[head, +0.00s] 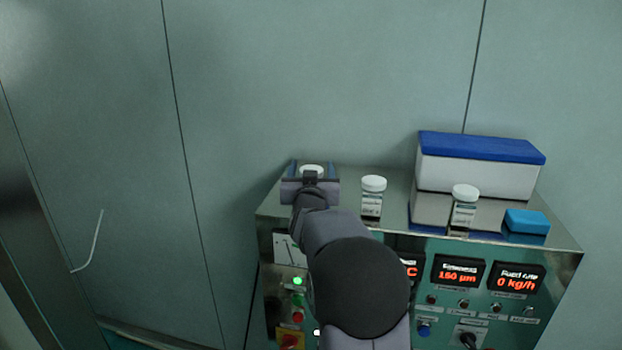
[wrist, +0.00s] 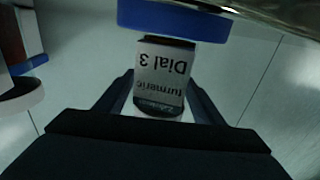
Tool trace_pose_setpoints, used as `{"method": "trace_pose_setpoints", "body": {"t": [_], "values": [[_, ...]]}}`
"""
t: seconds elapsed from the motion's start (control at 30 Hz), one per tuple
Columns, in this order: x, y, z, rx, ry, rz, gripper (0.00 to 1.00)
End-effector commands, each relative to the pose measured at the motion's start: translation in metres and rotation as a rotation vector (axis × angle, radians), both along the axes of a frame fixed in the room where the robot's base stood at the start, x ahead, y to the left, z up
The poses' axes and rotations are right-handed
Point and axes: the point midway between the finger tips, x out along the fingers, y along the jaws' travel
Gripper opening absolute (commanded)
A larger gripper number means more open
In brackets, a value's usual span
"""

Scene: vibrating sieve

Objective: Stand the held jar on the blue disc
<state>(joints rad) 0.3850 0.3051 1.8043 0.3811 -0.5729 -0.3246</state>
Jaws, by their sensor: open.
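A jar labelled "turmeric Dial 3" (wrist: 162,75) is between the fingers of my gripper (wrist: 160,88). The wrist picture is upside down, so the jar's base is at the top, against the blue disc (wrist: 175,18). The jar looks upright and appears to rest on the disc. My gripper is open around the jar. In the head view, my gripper (head: 311,178) is at the left end of the machine top, with the jar's white lid (head: 312,170) showing between the jaws.
Two other white-lidded jars stand on the steel machine top, one in the middle (head: 372,198) and one further right (head: 464,207). A white box with a blue lid (head: 480,165) stands behind the right one. A small blue block (head: 527,221) lies at the right.

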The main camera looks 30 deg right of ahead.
Motion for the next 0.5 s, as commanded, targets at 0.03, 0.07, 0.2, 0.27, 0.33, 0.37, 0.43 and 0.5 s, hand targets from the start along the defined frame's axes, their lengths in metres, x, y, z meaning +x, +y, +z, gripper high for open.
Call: {"method": "trace_pose_setpoints", "body": {"t": [0.03,0.07,0.2,0.27,0.33,0.37,0.43,0.5], "values": [[-0.001,0.001,0.002,0.0,0.0,0.0,0.63],[-0.003,0.002,0.0,-0.001,-0.001,0.0,0.63],[-0.014,0.01,-0.001,0.001,-0.003,0.001,0.63],[-0.02,0.014,-0.001,0.0,-0.002,0.001,0.63],[-0.029,0.02,-0.002,0.0,-0.002,0.002,0.63],[-0.033,0.023,-0.001,0.0,-0.004,0.002,0.63],[-0.042,0.029,-0.001,-0.001,-0.003,0.002,0.63],[-0.052,0.035,-0.002,0.001,-0.003,0.001,0.63]]}}
